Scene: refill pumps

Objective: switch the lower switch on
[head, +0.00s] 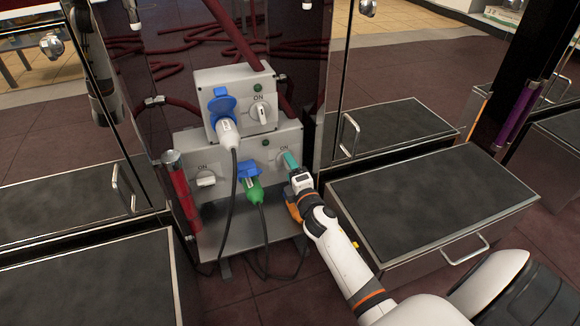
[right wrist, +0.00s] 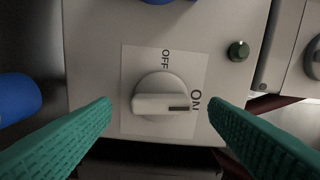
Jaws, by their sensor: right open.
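The lower grey box (head: 228,154) has a rotary switch near its right end, mostly hidden by my right gripper (head: 291,162) in the head view. In the right wrist view this white knob (right wrist: 160,103) sits on a white label with OFF and ON. The dark mark on its handle points at ON. My right gripper's teal fingers are open, one on each side of the knob with gaps between, and hold nothing. A second switch (head: 206,179) at the lower box's left end lies level. My left gripper is not in view.
The upper grey box (head: 203,80) carries a switch (head: 262,112) and a white plug (head: 227,133) in a blue socket. A green plug (head: 254,190) with a hanging cable sits left of my right gripper. Dark-topped drawers (head: 430,195) flank the boxes.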

